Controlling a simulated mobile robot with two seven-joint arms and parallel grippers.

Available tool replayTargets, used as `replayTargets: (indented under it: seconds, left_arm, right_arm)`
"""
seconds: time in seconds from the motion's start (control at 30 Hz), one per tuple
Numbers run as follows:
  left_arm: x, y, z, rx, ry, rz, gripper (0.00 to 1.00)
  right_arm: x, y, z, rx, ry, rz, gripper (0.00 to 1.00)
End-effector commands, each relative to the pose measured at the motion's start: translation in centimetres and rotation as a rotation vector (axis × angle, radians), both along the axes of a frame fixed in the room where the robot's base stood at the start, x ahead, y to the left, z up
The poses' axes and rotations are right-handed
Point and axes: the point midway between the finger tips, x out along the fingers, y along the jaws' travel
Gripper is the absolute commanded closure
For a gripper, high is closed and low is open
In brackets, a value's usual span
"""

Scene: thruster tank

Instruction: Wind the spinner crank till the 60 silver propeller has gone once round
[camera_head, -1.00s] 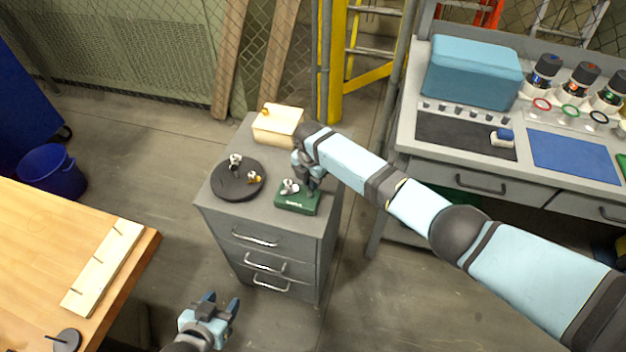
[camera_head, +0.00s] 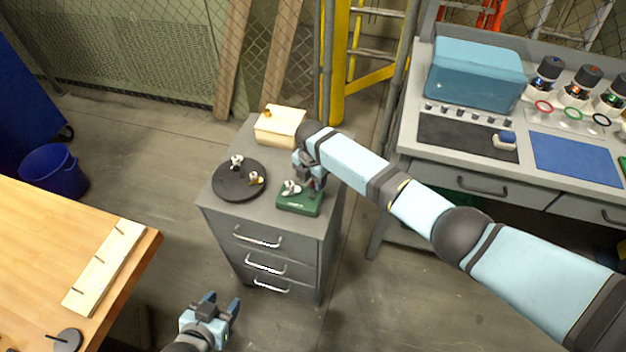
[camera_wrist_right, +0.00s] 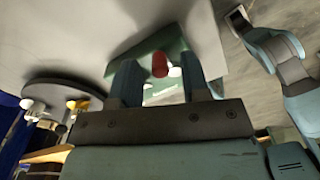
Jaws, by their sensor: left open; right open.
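The spinner has a green base (camera_head: 300,203) and stands on the front right of the grey cabinet top. A silver propeller (camera_head: 291,187) shows on it. My right gripper (camera_head: 310,178) is down at the back right of the spinner. In the right wrist view, a red knob (camera_wrist_right: 160,64), apparently the crank's handle, lies between the open fingers of my right gripper (camera_wrist_right: 160,80). I cannot tell whether either finger touches it. The green base (camera_wrist_right: 150,55) is behind it, and the crank arm is mostly hidden. My left gripper (camera_head: 218,308) is open and empty over the floor in front of the cabinet.
A black round stand (camera_head: 235,187) with small silver and brass propellers is left of the spinner. A cream box (camera_head: 278,128) is at the back of the cabinet (camera_head: 225,212). A wooden table (camera_head: 40,230) is at left, a grey workbench (camera_head: 405,140) at right.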

Motion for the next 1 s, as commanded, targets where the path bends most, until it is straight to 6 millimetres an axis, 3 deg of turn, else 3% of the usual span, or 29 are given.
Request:
replayTargets:
  seconds: [0.4,0.6,1.0]
  left_arm:
    - [0.0,0.0,0.3,0.000,0.000,0.000,0.49]
    - [0.0,0.0,0.3,0.000,0.000,0.000,0.49]
    - [0.0,0.0,0.2,0.000,0.000,0.000,0.49]
  right_arm:
    - [0.3,0.2,8.7,0.000,-0.004,0.000,0.57]
    - [0.3,0.4,12.0,0.001,-0.002,0.001,0.57]
    - [0.3,0.4,13.3,0.000,0.000,0.000,0.57]
